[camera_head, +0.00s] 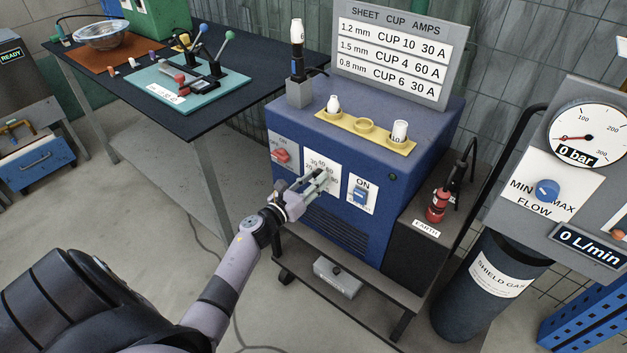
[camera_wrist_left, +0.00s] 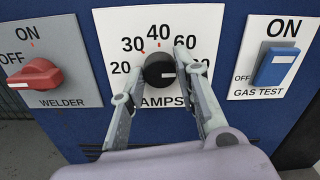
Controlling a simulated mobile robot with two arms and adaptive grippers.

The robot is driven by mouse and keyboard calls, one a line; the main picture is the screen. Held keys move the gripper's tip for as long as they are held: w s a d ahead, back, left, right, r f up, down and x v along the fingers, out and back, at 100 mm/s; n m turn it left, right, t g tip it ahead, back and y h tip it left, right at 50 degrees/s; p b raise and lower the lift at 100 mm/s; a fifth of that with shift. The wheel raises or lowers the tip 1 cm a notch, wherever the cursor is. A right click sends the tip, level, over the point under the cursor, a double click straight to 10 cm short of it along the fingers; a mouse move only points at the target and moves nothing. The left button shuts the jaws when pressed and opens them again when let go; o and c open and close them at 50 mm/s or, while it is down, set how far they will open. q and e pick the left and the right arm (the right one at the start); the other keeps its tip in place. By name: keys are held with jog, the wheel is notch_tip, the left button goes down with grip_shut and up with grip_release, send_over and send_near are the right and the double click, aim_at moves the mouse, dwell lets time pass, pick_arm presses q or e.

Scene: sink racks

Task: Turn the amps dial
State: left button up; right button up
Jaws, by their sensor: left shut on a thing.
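The amps dial (camera_wrist_left: 156,70) is a round black knob on a white plate (camera_wrist_left: 110,30) on the front of the blue welder (camera_head: 350,215). Numbers 20, 30, 40, 60 and a partly covered 80 run around it. Its white pointer line lies to the right, toward the covered number. My left gripper (camera_head: 322,177) is shut on the dial, with one finger on each side. In the head view the gripper hides most of the dial. My right gripper is not in view.
A red WELDER switch (camera_wrist_left: 35,76) sits left of the dial and a blue GAS TEST switch (camera_wrist_left: 275,66) sits right. A chart (camera_head: 400,50) stands on the welder, listing 30 A, 60 A and 30 A. A black side box (camera_head: 425,250) adjoins on the right.

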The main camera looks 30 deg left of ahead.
pick_arm(q)
jog(key=shift+n, duration=0.4)
jog(key=shift+c, duration=0.4)
jog(key=n+p, duration=0.4)
jog(key=n, duration=2.2)
jog(key=o, duration=1.2)
jog(key=shift+s, duration=0.1)
